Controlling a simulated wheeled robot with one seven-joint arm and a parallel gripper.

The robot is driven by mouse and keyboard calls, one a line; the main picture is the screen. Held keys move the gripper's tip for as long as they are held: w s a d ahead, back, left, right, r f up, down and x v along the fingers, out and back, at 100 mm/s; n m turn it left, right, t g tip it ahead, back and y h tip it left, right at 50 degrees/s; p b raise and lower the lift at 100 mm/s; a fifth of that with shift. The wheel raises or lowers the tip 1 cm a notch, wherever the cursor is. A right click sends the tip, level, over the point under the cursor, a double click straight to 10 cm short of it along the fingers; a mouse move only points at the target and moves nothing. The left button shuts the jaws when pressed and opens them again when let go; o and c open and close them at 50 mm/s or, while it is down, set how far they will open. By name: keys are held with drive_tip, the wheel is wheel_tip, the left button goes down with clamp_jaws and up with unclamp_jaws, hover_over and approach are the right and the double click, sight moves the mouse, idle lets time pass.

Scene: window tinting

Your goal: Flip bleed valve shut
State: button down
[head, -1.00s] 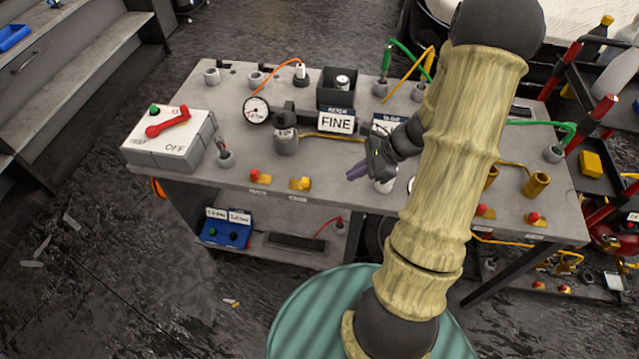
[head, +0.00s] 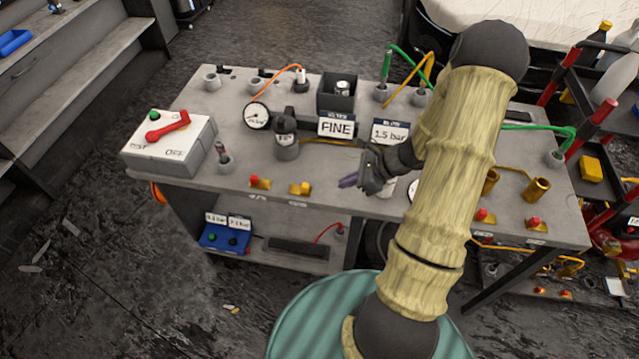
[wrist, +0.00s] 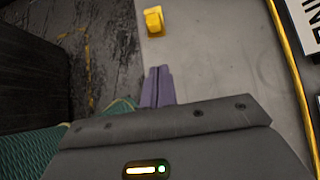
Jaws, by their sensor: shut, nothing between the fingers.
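A small yellow valve lever (head: 300,188) stands near the front edge of the grey bench. A yellow piece, likely this lever, shows at the top of the wrist view (wrist: 154,20), just beyond my fingertips. The label by it is too small to read, so I cannot tell for sure that it is the bleed valve. My gripper (head: 347,181) has purple fingers pressed together with nothing between them. It is above the bench's front part, to the right of the yellow lever and apart from it. The fingers also show in the wrist view (wrist: 158,88).
A red-and-yellow valve (head: 259,183) sits left of the lever. Behind are a round gauge (head: 257,116), a grey cylinder (head: 286,145) and signs reading FINE (head: 336,127) and 1.5 bar (head: 389,133). A yellow hose (head: 335,141) crosses the bench. A switch box (head: 165,150) stands left.

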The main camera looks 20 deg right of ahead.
sight(307, 185)
drive_tip(key=x, duration=0.5)
drive_tip(key=shift+s, duration=0.1)
drive_tip(key=shift+w+a+p, duration=0.45)
drive_tip(key=shift+w+a, duration=0.1)
drive_tip(key=shift+a, duration=0.35)
drive_tip(key=shift+w+a+p, duration=0.45)
drive_tip(key=shift+w+a, duration=0.1)
drive_tip(key=shift+a, duration=0.3)
drive_tip(key=a+b, duration=0.1)
drive_tip(key=w+a+b, duration=0.1)
drive_tip(key=shift+w+a+f, duration=0.2)
drive_tip(key=shift+w+a, duration=0.05)
drive_tip(key=shift+a, duration=0.05)
drive_tip(key=shift+w+a+r, duration=0.15)
drive_tip(key=shift+a+r, duration=0.05)
drive_tip(key=shift+a, duration=0.15)
